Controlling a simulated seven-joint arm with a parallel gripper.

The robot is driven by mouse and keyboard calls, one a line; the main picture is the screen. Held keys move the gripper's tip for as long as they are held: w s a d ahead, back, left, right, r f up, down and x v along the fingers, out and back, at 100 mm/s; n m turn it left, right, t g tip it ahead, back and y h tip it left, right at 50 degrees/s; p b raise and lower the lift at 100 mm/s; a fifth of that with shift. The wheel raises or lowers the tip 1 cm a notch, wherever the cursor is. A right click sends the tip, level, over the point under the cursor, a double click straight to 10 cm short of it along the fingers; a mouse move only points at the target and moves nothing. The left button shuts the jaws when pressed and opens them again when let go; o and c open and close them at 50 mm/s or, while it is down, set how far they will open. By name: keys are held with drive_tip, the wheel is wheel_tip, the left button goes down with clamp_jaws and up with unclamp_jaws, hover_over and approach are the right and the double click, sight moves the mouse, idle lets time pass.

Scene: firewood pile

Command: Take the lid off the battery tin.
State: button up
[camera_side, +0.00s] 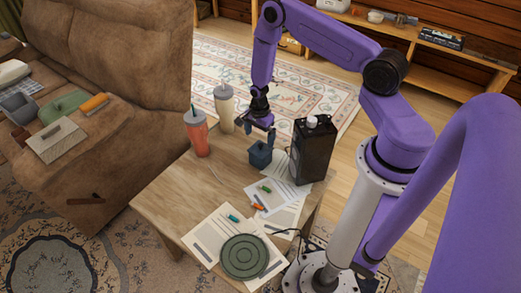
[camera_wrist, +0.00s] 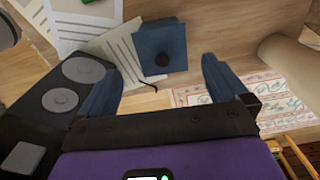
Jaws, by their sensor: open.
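The battery tin seems to be the small blue box (camera_side: 260,158) on the wooden table, left of a black container. The seam between lid and body cannot be made out. My gripper (camera_side: 260,136) is just above the box, pointing down. In the wrist view my gripper (camera_wrist: 159,66) is open, with one finger on each side of the knob's line and nothing between them. Neither finger visibly touches the box.
The tall black container (camera_side: 313,152) stands close on the right. A red tumbler (camera_side: 197,134) and a cream tumbler (camera_side: 224,108) stand left and behind. Papers (camera_side: 210,240) with markers and a round green disc (camera_side: 244,257) lie in front. The table's left front is clear.

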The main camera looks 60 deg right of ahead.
sight(258, 151)
drive_tip(key=shift+w+a+f, duration=0.1)
drive_tip(key=shift+a+f, duration=0.1)
drive_tip(key=shift+f, duration=1.4)
drive_tip(key=shift+a+f, duration=0.2)
drive_tip(key=shift+f, duration=1.4)
drive_tip(key=c, duration=0.9)
drive_tip(key=shift+r, duration=0.15)
